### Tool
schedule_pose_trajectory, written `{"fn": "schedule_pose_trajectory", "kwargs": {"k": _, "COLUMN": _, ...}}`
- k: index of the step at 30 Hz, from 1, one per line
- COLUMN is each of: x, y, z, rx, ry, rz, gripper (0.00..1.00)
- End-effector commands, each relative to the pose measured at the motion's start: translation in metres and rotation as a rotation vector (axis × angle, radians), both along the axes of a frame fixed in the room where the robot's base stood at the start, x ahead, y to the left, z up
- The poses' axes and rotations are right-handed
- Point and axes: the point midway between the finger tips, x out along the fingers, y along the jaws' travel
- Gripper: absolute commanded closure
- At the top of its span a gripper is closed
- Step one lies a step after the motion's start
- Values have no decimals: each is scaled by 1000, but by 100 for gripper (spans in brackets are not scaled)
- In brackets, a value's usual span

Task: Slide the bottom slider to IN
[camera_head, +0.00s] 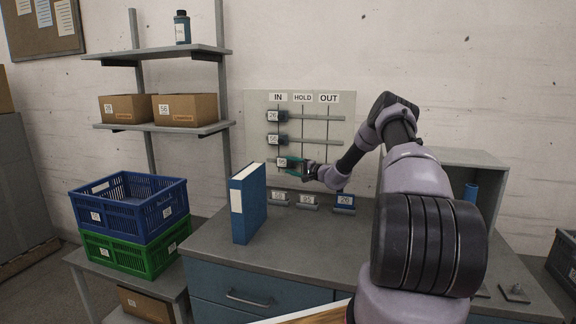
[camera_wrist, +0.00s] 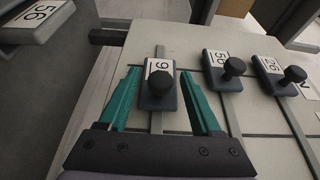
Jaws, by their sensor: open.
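The bottom slider (camera_head: 282,162) is a dark block with a white number label and a round black knob. It sits on the lowest rail, near the IN line and slightly right of the two sliders above it. In the wrist view the bottom slider (camera_wrist: 158,98) lies between my gripper's green fingers. My gripper (camera_head: 292,165) is open, one finger on each side of the block, with gaps visible in the wrist view (camera_wrist: 160,98). The IN label (camera_head: 278,97) is at the top left of the board (camera_head: 335,170). Fingers partly hide the slider in the head view.
The top slider (camera_head: 272,116) and middle slider (camera_head: 272,139) stand at IN. A blue binder (camera_head: 249,205) stands on the worktop (camera_head: 300,255) left of my gripper. Small numbered blocks (camera_head: 308,202) lie below the board. A grey cabinet (camera_head: 470,157) is at right.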

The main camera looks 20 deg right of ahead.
Motion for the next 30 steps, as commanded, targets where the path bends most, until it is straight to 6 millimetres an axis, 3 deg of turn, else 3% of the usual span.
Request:
{"fn": "schedule_pose_trajectory", "kwargs": {"k": 10, "x": 0, "y": 3, "z": 0, "rx": 0, "ry": 0, "rz": -2, "gripper": 35}}
{"fn": "schedule_pose_trajectory", "kwargs": {"k": 11, "x": 0, "y": 3, "z": 0, "rx": 0, "ry": 0, "rz": -2, "gripper": 42}}
{"fn": "schedule_pose_trajectory", "kwargs": {"k": 15, "x": 0, "y": 3, "z": 0, "rx": 0, "ry": 0, "rz": -1, "gripper": 96}}
{"fn": "schedule_pose_trajectory", "kwargs": {"k": 16, "x": 0, "y": 3, "z": 0, "rx": 0, "ry": 0, "rz": -2, "gripper": 100}}
{"fn": "schedule_pose_trajectory", "kwargs": {"k": 30, "x": 0, "y": 2, "z": 0, "rx": 0, "ry": 0, "rz": -2, "gripper": 100}}
